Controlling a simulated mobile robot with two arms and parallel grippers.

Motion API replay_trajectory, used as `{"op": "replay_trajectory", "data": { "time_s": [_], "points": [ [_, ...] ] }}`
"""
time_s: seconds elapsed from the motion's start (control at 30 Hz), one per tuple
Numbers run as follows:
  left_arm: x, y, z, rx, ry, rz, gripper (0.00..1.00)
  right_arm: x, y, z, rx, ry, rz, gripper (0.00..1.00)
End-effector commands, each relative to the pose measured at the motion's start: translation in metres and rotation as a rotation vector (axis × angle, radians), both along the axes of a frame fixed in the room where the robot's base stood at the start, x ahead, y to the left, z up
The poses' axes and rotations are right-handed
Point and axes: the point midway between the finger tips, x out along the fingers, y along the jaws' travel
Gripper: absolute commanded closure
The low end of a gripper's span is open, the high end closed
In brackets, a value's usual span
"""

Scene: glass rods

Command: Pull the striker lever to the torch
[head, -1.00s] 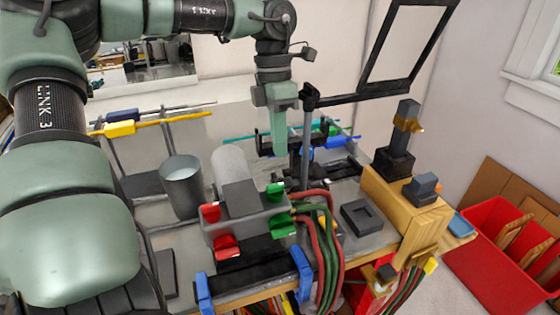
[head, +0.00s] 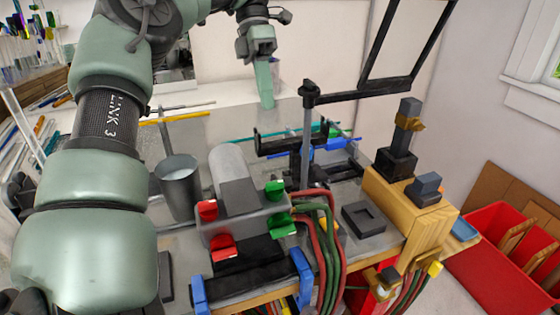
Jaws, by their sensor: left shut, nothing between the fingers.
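The torch (head: 232,170) is a grey cylinder on a boxy body with red and green knobs, at the middle of the bench, with red and green hoses leading off its right side. A dark upright lever (head: 408,114) with a brass-coloured band stands on a wooden block at the right; it looks like the striker lever, but I cannot be sure. My left gripper (head: 267,104) is shut and empty, pointing down above the back of the bench, behind the torch and well left of the lever. My right gripper is not in view.
A dark post (head: 308,130) with an arm holding a framed clear panel (head: 397,42) stands between torch and lever. A grey metal cup (head: 180,185) stands left of the torch. A dark square holder (head: 364,218) lies before the wooden block. A red bin (head: 490,268) is at right.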

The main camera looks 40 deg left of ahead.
Motion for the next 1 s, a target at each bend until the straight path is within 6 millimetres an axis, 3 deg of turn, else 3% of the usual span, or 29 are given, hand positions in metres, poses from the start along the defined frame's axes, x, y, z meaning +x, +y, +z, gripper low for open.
{"op": "replay_trajectory", "data": {
  "time_s": [0.27, 0.67, 1.0],
  "points": [
    [-0.007, -0.012, -0.024, -0.003, 0.0, -0.003, 1.0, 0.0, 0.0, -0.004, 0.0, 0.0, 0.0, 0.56],
    [-0.025, -0.045, -0.086, -0.002, 0.002, -0.002, 1.0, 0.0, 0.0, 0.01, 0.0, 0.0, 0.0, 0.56],
    [-0.037, -0.071, -0.105, 0.0, -0.001, 0.0, 1.0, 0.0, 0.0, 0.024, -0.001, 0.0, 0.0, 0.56]
  ]
}}
